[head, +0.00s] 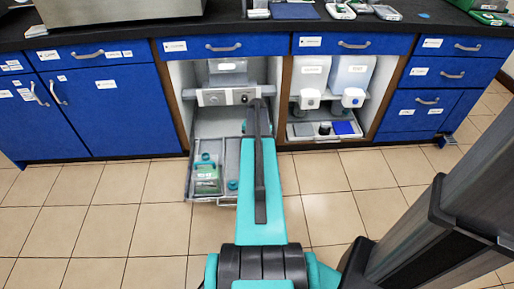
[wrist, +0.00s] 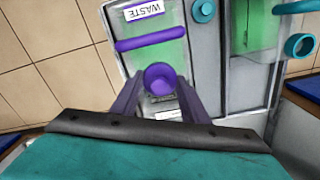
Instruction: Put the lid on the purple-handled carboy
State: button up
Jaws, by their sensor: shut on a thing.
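In the wrist view, the purple-handled carboy (wrist: 172,55) holds green liquid and has a purple handle bar and a white "WASTE" label. The purple lid (wrist: 160,77) is a small round cap. My gripper (wrist: 160,84) is shut on it, one finger on each side, close to the carboy. I cannot tell whether the lid touches the carboy's neck, which is hidden. In the head view, my arm covers the gripper, the lid and the purple-handled carboy.
White containers (head: 309,75) stand in the right bay. Blue cabinets (head: 95,100) flank the bays. The tiled floor in front is clear.

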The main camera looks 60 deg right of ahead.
jog(key=shift+f, duration=0.3)
dwell(0.6)
jog(key=o, duration=1.6)
jog(key=shift+c, duration=0.2)
jog(key=shift+r, duration=0.1)
jog(key=shift+r+p, duration=2.1)
jog(key=shift+r, duration=0.85)
grip_shut()
